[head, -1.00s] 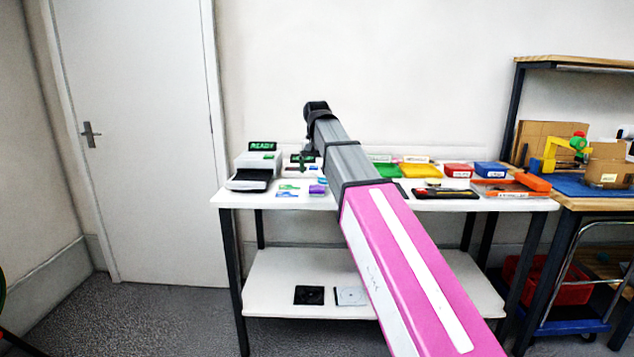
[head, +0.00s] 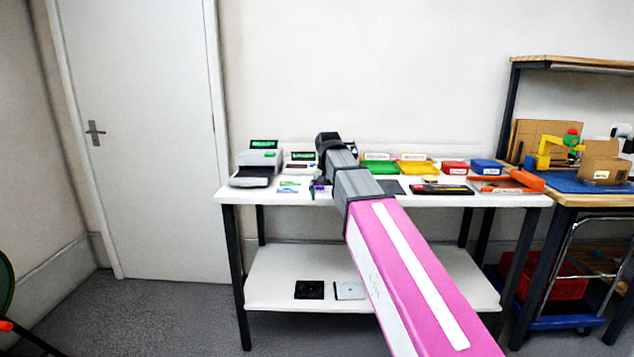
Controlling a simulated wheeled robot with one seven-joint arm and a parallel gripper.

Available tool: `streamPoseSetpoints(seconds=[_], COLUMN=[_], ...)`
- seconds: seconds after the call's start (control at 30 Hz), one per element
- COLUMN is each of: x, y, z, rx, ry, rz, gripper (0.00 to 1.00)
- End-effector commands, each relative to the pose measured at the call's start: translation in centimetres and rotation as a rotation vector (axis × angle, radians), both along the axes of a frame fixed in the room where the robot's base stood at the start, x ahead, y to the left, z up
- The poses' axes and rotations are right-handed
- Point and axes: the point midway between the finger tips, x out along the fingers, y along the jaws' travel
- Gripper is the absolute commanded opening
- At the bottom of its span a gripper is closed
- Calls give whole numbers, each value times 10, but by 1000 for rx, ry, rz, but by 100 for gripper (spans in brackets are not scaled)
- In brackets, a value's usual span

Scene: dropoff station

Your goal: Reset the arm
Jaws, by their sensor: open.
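My arm reaches from the lower right over the white table (head: 460,203), its pink link nearest and its grey links and dark wrist farther off. My gripper (head: 317,188) shows small and dark below the wrist, over the left half of the tabletop. It is open, and I see nothing held in it. Its fingertips are partly lost against small purple and green items behind them.
A grey device (head: 259,166) stands at the table's left end. A green tray (head: 380,168), yellow tray (head: 417,168), red box (head: 455,168) and blue box (head: 487,167) line the back. A wooden bench (head: 590,201) adjoins right. Wall space above is free.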

Motion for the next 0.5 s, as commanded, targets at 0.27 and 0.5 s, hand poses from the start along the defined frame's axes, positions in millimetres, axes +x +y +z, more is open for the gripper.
streamPoseSetpoints(seconds=[0.27,0.5], x=[-28,-64], y=[-42,-80], z=[-100,-183], rx=[-1,0], ry=[5,3], rz=[4,10], gripper=[89,89])
